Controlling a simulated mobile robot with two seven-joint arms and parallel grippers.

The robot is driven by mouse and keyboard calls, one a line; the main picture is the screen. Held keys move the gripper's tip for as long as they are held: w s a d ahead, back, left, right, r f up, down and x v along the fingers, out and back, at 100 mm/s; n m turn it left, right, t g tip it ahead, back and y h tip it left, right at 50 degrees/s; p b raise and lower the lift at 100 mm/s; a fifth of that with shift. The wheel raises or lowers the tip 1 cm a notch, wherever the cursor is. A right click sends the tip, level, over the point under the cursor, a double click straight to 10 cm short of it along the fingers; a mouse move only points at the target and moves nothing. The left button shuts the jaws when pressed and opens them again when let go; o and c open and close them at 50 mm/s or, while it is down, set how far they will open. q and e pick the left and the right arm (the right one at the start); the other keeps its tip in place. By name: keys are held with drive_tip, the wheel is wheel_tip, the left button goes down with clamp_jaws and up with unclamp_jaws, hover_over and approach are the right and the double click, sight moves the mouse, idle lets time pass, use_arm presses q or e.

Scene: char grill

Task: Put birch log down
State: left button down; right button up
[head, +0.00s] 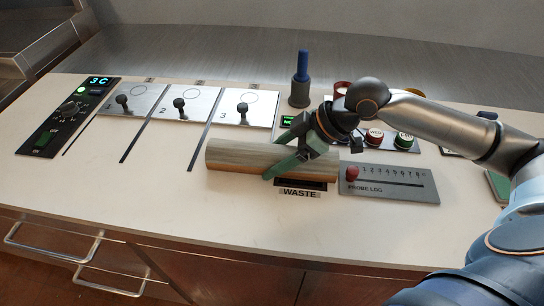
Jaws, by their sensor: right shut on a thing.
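The birch log (236,159) lies lengthwise across the picture at the counter's middle, in the head view. It has a grey-brown top and a paler orange-brown lower side. My right gripper (283,165) is shut on the log toward its right end, with green fingers across it. The log's underside is close to the counter (150,195); I cannot tell whether it touches. The log's right end is beside the waste slot (312,184) and partly above it. My left gripper is not in view.
The probe log panel (398,194) with a red knob is right of the log. Three lever plates (190,94) and a black control panel (62,122) stand behind and left. A blue-handled tool (301,82) stands upright behind. Counter space at the front left is clear.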

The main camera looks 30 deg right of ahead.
clamp_jaws()
drive_tip(key=shift+r, duration=0.1)
